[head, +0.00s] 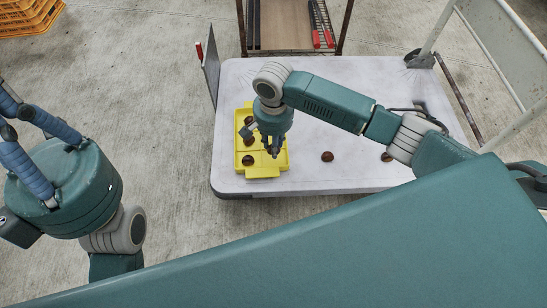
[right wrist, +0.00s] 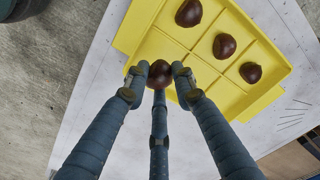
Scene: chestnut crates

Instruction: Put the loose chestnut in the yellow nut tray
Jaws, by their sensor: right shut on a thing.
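The yellow nut tray (head: 264,172) lies on the white platform, below my right gripper. Three brown chestnuts sit in one row of its compartments; the right wrist view shows them as a near-edge chestnut (right wrist: 188,13), a middle chestnut (right wrist: 224,46) and an end chestnut (right wrist: 250,72). My right gripper (right wrist: 159,78) is shut on another chestnut (right wrist: 160,68), held between its blue fingertips above the tray. The exact height over the tray is hard to tell. My left gripper (head: 20,125) is at the left edge, away from the platform, its fingertips partly out of frame.
Two more chestnuts lie on the white platform (head: 330,180) right of the tray: one nearer (head: 327,156), one beside my right arm (head: 387,157). An orange crate (head: 27,16) is on the floor at far left.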

